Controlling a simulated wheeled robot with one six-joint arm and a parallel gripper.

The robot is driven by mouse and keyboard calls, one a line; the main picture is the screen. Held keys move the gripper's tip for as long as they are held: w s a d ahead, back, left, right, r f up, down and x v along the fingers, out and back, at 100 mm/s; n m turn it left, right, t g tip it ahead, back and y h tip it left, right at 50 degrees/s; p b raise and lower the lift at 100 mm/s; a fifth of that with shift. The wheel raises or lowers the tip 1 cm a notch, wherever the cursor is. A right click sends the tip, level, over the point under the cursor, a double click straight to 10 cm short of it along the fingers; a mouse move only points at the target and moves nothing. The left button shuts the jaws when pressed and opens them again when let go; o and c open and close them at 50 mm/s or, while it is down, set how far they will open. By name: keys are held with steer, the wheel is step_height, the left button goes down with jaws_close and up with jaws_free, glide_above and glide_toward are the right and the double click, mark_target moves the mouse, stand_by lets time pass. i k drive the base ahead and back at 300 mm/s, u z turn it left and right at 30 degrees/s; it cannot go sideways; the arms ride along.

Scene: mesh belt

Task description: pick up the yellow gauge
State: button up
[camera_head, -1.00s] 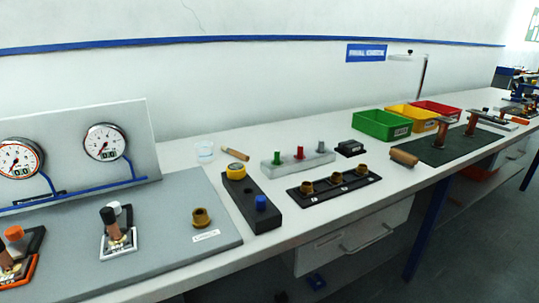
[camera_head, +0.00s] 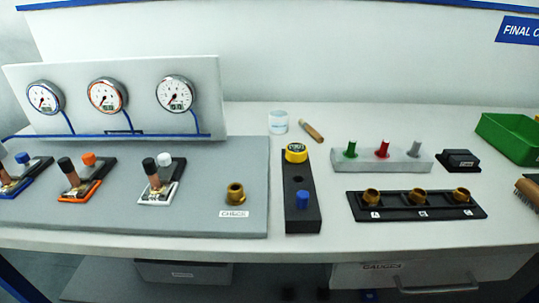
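The yellow gauge (camera_head: 296,153) is a small round piece with a dark face. It sits at the back end of a black block (camera_head: 301,215) on the bench, near the middle of the head view. A blue plug (camera_head: 303,199) stands toward the front end of the same block, with an empty hole between them. My gripper and arm do not show in this view.
A grey panel (camera_head: 110,218) with three dial gauges and valves lies left of the block. A clear cup (camera_head: 278,122) and a wooden stick (camera_head: 312,131) lie behind it. A black tray (camera_head: 416,213) with three brass fittings and a green bin (camera_head: 507,138) are to the right.

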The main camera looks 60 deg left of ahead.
mark_target(295, 153)
steer(key=u, duration=1.8)
